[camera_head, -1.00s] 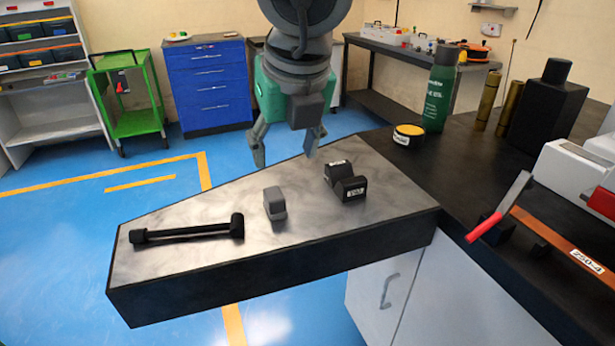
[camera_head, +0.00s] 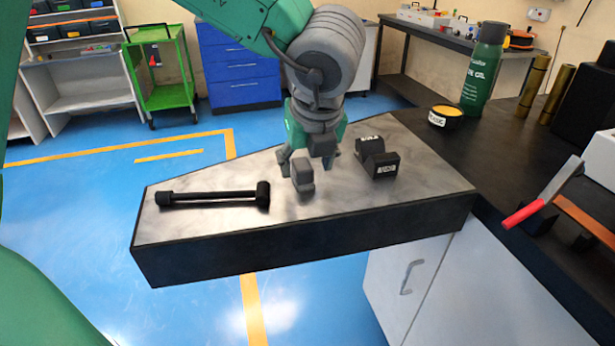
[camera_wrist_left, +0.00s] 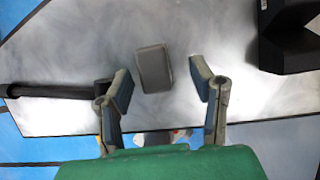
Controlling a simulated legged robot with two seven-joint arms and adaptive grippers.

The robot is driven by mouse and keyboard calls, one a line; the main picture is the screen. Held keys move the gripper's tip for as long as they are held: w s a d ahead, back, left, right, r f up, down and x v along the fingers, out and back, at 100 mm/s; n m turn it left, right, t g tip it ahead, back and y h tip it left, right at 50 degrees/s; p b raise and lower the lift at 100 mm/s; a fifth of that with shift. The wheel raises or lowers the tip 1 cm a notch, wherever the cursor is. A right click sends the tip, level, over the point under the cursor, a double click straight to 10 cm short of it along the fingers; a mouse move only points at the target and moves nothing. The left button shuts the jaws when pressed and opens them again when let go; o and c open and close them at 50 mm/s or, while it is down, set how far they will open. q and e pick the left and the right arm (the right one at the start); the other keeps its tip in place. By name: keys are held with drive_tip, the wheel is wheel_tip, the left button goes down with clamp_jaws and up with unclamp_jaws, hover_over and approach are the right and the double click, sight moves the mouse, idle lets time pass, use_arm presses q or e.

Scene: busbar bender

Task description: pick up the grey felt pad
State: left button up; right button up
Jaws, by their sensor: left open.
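The grey felt pad (camera_head: 303,175) is a small rounded grey block on the metal-topped bench section, between the black bar tool and the black blocks. My left gripper (camera_head: 307,166) is just behind the pad in the head view, low over the bench, with its fingers apart. In the left wrist view the pad (camera_wrist_left: 154,68) lies ahead of the open fingertips (camera_wrist_left: 161,82), roughly in line with the gap between them. The fingers do not appear to touch it. My right gripper is not in view.
A black bar tool (camera_head: 215,198) lies left of the pad. Black labelled blocks (camera_head: 377,160) stand close on its right. A yellow-topped tin (camera_head: 445,117) and green bottle (camera_head: 484,68) stand on the dark bench. The metal top (camera_head: 400,200) is clear in front.

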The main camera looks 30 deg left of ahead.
sight(299, 161)
use_arm(q)
drive_tip(key=shift+w+a+f, duration=0.15)
drive_tip(key=shift+a+f, duration=0.3)
drive_tip(key=shift+f, duration=0.15)
drive_tip(key=shift+a+f, duration=0.2)
drive_tip(key=shift+a, duration=0.4)
drive_tip(key=shift+d+r, duration=0.1)
drive_tip(key=shift+d, duration=0.3)
clamp_jaws()
drive_tip(key=shift+d+r, duration=0.1)
drive_tip(key=shift+d, duration=0.3)
drive_tip(key=r, duration=0.3)
drive_tip(key=a+r+p, duration=0.1)
drive_tip(key=r, duration=0.1)
drive_tip(key=shift+a+r, duration=0.15)
drive_tip(key=shift+r, duration=0.25)
drive_tip(key=r, duration=0.2)
drive_tip(key=r+p, duration=0.1)
drive_tip(key=shift+d+r, duration=0.35)
drive_tip(key=shift+d, duration=0.05)
drive_tip(key=shift+d+r, duration=0.15)
drive_tip(key=shift+r, duration=0.1)
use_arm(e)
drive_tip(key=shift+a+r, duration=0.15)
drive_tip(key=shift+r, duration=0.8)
